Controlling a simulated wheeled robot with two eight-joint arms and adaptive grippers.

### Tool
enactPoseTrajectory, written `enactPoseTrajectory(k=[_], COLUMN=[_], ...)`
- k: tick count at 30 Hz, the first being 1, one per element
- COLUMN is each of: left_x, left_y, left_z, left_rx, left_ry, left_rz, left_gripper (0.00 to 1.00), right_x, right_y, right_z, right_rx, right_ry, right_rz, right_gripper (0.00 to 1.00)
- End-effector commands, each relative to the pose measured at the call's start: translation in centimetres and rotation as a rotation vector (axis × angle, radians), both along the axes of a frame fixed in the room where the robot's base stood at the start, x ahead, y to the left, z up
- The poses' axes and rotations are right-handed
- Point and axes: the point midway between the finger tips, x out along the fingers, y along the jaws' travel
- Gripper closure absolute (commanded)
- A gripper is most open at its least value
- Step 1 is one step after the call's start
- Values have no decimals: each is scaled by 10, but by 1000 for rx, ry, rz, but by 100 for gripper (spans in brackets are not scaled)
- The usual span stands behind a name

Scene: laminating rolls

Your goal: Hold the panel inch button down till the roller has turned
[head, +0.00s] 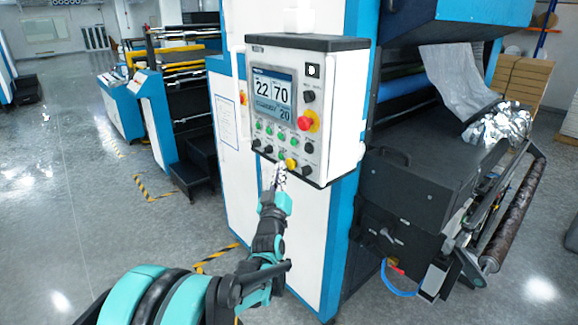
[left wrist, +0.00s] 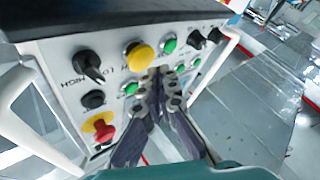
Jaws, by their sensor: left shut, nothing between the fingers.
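The control panel (head: 262,155) is a white box with a lit screen (head: 272,92) reading 22, 70 and 20. Its lower rows hold green buttons, black knobs and a yellow button (head: 291,164); I cannot read which is labelled inch. My left gripper (head: 280,172) is shut and empty, its tips at the panel's bottom row, just below the yellow button. In the left wrist view the closed tips (left wrist: 161,75) lie beside the yellow button (left wrist: 140,55), among green buttons (left wrist: 169,46); I cannot tell whether they touch anything. A blue roller (head: 400,88) shows in the machine.
A red emergency stop (head: 304,121) on a yellow base sits higher on the panel. A dark housing (head: 415,180) and a long dark roll (head: 515,215) stand to the right, with crumpled foil (head: 500,128) above. Open grey floor (head: 60,190) lies left.

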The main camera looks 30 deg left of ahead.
Motion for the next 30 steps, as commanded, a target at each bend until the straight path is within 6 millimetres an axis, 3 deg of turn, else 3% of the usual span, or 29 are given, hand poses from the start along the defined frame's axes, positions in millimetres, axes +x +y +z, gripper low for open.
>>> enactPoseTrajectory(k=[5, 19, 30], left_x=[-3, -43, -46], left_y=[2, 18, 19], left_z=[0, 0, 0], left_rx=[2, 0, 0], left_ry=[0, 1, 0], left_rz=[1, 1, 0], left_gripper=[100, 100, 100], right_x=[0, 0, 0], right_y=[0, 0, 0], right_z=[0, 1, 1], right_rx=[0, 0, 0], right_ry=[0, 0, 0], right_rz=[0, 0, 0], right_gripper=[60, 60, 60])
